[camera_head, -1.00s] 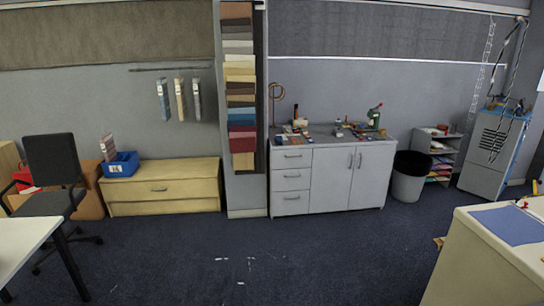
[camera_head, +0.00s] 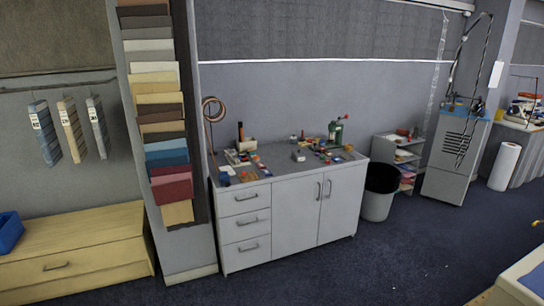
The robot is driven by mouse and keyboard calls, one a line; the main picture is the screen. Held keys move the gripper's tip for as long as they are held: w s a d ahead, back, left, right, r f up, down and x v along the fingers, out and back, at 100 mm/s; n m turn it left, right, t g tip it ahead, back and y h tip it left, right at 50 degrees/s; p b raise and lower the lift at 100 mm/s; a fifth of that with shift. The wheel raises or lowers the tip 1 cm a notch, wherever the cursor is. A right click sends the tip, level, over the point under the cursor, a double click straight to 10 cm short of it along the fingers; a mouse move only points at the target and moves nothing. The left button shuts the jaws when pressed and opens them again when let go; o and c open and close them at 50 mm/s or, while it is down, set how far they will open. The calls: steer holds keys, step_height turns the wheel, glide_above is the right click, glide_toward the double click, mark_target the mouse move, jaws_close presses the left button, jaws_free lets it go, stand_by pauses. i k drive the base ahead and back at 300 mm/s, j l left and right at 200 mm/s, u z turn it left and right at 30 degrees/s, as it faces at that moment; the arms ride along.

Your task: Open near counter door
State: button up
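A grey-white counter (camera_head: 284,178) stands against the wall in the middle of the head view. Its left part has several drawers with handles. Its right part has two doors, a left door (camera_head: 296,211) and a right door (camera_head: 340,203), both closed. Their two upright handles sit close together near the top, where the doors meet. The counter top holds small tools and coloured boxes, and a green press. My gripper is not in the head view.
A grey bin (camera_head: 379,192) stands just right of the counter, with a shelf (camera_head: 398,150) behind it. A wooden chest (camera_head: 76,250) is at the lower left. A pale table (camera_head: 522,283) juts in at the lower right. Dark carpet (camera_head: 400,255) in front of the counter is clear.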

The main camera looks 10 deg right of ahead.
mark_target(342, 188)
steer(key=i+l+z, duration=0.15)
steer(key=i, duration=0.55)
steer(key=i+z, duration=0.1)
steer(key=i, duration=0.55)
steer(key=i+l+u, duration=0.85)
steer(key=i+l, duration=0.2)
steer(key=l, duration=0.15)
steer(key=i+l+u, duration=0.3)
steer(key=l, duration=0.2)
steer(key=i+l, duration=0.1)
steer(key=l, duration=0.55)
steer(key=u, duration=0.05)
